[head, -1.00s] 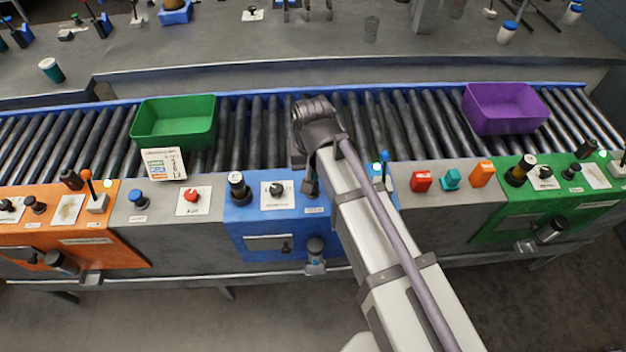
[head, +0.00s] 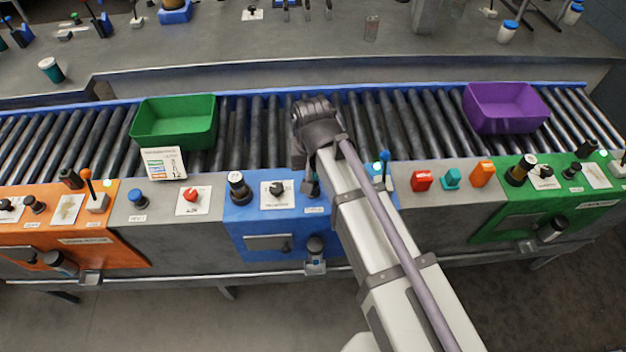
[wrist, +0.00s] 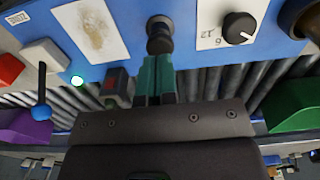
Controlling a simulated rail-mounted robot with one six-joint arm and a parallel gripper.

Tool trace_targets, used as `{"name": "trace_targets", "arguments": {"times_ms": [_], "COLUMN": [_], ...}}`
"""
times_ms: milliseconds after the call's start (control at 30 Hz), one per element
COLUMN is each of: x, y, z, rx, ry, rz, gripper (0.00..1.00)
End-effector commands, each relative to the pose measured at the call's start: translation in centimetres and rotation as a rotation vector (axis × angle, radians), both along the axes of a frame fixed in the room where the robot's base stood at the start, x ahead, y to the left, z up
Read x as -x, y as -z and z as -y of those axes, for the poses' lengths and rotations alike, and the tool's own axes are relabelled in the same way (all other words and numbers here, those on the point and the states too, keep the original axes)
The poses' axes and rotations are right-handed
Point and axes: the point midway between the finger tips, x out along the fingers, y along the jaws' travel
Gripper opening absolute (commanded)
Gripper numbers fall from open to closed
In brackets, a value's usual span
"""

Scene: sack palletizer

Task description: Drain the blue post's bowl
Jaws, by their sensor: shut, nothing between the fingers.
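The blue post (head: 230,222) is the blue section of the panel in the middle of the bench. Its top carries a dark cylinder (head: 238,187), a dial (head: 277,188) and a lever with a blue ball (head: 385,157). A black knob (wrist: 160,28) on it shows at the top of the wrist view. My gripper (wrist: 157,57) is shut and empty, its teal fingertips close to this knob; I cannot tell whether they touch it. On the blue front are a plate (head: 262,242) and a dark round fitting (head: 316,244) above a small bracket. I cannot tell which part is the bowl.
A green bin (head: 175,140) and a purple bin (head: 505,112) sit on the roller conveyor (head: 260,115) behind. An orange post (head: 110,240) stands left and a green post (head: 500,228) right. Red, teal and orange switches (head: 452,178) stand on the grey panel.

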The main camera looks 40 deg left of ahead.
Motion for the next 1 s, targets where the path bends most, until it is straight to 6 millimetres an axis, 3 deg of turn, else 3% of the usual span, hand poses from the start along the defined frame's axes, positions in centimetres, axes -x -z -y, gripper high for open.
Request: {"name": "trace_targets", "arguments": {"times_ms": [1000], "x": [0.0], "y": [2.2], "z": [0.0], "rx": [0.000], "ry": [0.000], "rz": [0.000], "gripper": [0.00]}}
